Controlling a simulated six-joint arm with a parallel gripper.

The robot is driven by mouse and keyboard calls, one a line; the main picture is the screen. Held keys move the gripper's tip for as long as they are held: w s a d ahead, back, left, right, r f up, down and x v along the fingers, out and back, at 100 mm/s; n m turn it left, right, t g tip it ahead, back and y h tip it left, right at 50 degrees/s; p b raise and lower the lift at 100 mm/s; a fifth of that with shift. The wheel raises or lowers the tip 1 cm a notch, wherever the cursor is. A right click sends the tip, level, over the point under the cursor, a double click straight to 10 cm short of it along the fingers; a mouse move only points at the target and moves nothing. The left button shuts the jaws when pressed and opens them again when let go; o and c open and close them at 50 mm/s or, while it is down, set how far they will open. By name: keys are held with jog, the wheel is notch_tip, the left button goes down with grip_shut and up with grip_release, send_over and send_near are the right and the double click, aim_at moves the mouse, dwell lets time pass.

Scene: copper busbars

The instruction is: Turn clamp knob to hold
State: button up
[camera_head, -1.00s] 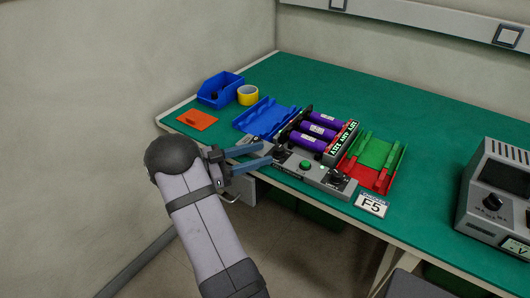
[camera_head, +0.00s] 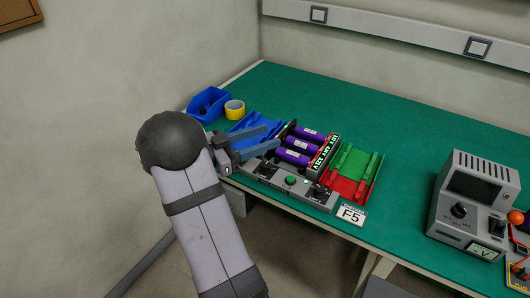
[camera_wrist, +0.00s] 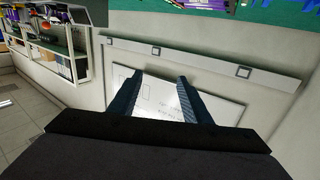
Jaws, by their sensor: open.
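The grey clamp fixture (camera_head: 291,194) lies along the front of the green bench, with a green button (camera_head: 291,181) in its middle. A black knob (camera_head: 265,170) sits at its left end and another black knob (camera_head: 318,191) at its right end. I cannot tell which one is the clamp knob. Several purple cylinders (camera_head: 293,157) lie side by side behind the fixture. My gripper (camera_head: 274,134) is open and empty, its fingers above the left part of the fixture. In the wrist view my fingers (camera_wrist: 182,82) are apart with nothing between them; neither knob is identifiable there.
A blue tray (camera_head: 254,124) is left of the cylinders and a green and red tray (camera_head: 352,172) right of them. A blue bin (camera_head: 209,104) and yellow tape roll (camera_head: 234,110) stand at the back left. A grey meter box (camera_head: 472,205) is at right.

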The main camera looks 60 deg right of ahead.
aim_at(265, 165)
notch_tip(265, 165, down, 12)
jog(key=w+a+n+t+y, duration=0.2)
jog(key=w+n+t, duration=0.1)
jog(key=n+t, duration=0.3)
jog(key=shift+m+t, duration=0.6)
jog(key=shift+b+x, duration=0.4)
jog(key=shift+x, duration=3.2)
jog(key=shift+s, duration=0.15)
jog(key=shift+c, duration=0.6)
jog(key=c, duration=0.9)
